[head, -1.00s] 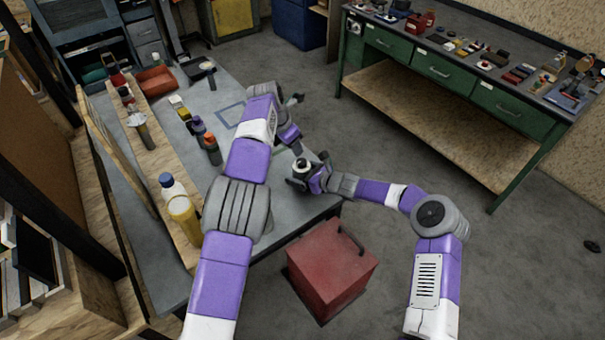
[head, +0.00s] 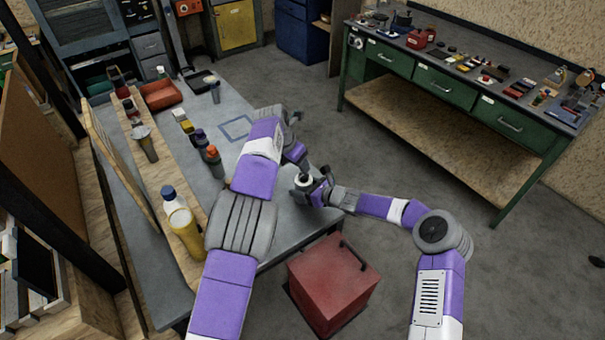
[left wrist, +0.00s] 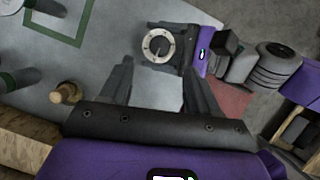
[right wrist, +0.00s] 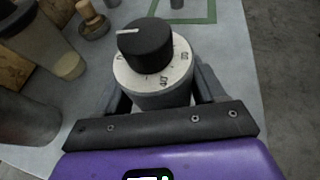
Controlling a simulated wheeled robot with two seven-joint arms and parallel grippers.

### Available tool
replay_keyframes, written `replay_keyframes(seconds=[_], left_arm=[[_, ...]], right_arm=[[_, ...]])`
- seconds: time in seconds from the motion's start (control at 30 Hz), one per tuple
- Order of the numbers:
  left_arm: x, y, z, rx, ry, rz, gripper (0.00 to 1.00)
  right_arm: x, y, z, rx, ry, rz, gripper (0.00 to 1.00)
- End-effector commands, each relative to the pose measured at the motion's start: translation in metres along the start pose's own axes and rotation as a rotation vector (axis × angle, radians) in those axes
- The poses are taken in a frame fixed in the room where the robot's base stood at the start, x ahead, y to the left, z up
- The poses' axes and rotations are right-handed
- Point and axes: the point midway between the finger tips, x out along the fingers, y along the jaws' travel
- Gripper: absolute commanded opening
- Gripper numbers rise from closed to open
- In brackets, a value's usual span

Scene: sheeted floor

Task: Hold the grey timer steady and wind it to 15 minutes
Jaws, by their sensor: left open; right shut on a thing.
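The grey timer (right wrist: 165,100) has a white dial with numbers and a black knob (right wrist: 146,46) on top; the knob's white mark points left in the right wrist view. The timer stands near the table's corner in the head view (head: 304,181). My right gripper (head: 312,192) is shut around the timer's grey body, with fingers on both sides in the right wrist view. My left gripper (left wrist: 157,76) is open and empty. The timer (left wrist: 159,46) lies beyond its fingertips, apart from them. In the head view my left wrist partly hides the left fingers.
Bottles (head: 180,222) and jars line the wooden shelf at the table's left. A red box (head: 333,285) stands on the floor by the front edge. A green workbench (head: 440,85) stands at the right.

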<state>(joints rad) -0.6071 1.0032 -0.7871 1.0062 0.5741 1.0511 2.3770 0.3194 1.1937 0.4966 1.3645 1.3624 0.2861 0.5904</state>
Motion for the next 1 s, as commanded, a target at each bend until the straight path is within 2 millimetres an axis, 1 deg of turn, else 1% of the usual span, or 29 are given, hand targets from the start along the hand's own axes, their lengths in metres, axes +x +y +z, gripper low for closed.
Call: replay_keyframes(seconds=[0.03,0.2,0.3,0.4,0.6,0.83,0.87,1.0], left_arm=[[0.013,0.0,-0.001,0.0,0.004,-0.001,0.61],[0.047,0.0,-0.001,0.0,0.002,0.0,0.61],[0.063,0.001,-0.001,0.001,0.002,0.0,0.61],[0.074,0.0,0.0,0.001,0.0,0.0,0.61],[0.084,0.0,0.0,0.001,-0.001,0.001,0.61],[0.084,0.0,0.0,0.001,-0.001,0.0,0.61],[0.084,0.0,0.0,0.001,-0.001,0.0,0.58],[0.084,0.0,0.0,0.001,-0.001,0.0,0.37]], right_arm=[[0.0,0.0,0.0,0.0,-0.001,0.0,0.33],[0.0,0.0,0.0,0.0,0.0,0.0,0.33],[0.0,0.0,0.0,0.0,0.0,0.0,0.33],[0.0,0.0,0.0,0.0,0.0,0.0,0.33],[0.0,0.0,0.0,0.0,0.0,0.0,0.33],[0.0,0.0,0.0,0.0,0.0,0.0,0.33],[0.0,0.0,0.0,0.0,0.0,0.0,0.33],[0.0,0.0,0.0,0.0,0.0,0.0,0.33]])
